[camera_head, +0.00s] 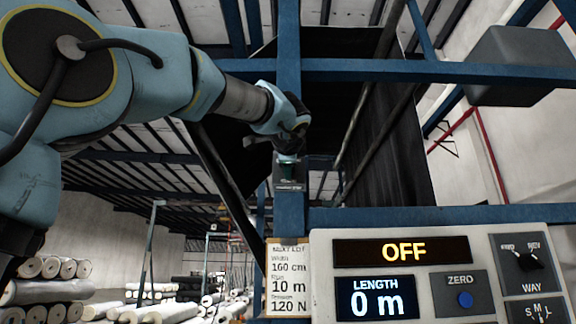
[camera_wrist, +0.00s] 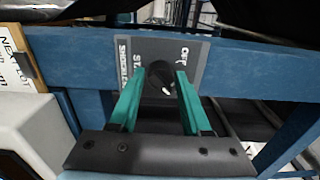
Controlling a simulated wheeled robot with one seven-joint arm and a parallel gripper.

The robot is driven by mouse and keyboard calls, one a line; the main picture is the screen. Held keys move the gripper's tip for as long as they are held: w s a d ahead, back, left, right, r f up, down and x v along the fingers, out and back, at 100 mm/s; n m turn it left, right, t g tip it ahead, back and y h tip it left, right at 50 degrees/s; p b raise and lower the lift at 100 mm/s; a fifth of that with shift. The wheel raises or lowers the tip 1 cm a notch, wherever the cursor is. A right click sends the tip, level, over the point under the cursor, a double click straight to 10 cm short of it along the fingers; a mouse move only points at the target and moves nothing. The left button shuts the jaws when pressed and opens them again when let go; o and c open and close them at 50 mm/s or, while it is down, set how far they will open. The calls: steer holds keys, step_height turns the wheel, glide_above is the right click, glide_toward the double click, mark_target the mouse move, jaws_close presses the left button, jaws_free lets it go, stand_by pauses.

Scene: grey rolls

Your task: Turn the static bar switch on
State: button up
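The static bar switch is a round black knob (camera_wrist: 160,76) on a dark grey plate (camera_wrist: 196,58) fixed to a blue post. The plate carries "OFF" and partly hidden lettering. A small white mark shows on the knob. My gripper (camera_wrist: 157,76) has two teal fingers, one on each side of the knob, apart from each other. A narrow gap seems to show beside the knob; contact is unclear. In the head view my gripper (camera_head: 288,159) is at the post, over the switch plate (camera_head: 290,187), and hides the knob.
Below right stands a control panel (camera_head: 450,232) showing "OFF" and "LENGTH 0 m". A paper card (camera_head: 289,279) hangs beside it. Blue beams (camera_head: 420,70) and a dark sheet surround the arm. Several rolls (camera_head: 60,291) lie at lower left.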

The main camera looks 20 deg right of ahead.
steer(key=shift+o, duration=1.4)
steer(key=b+v, duration=0.4)
steer(key=v, duration=0.7)
steer(key=shift+w, duration=0.1)
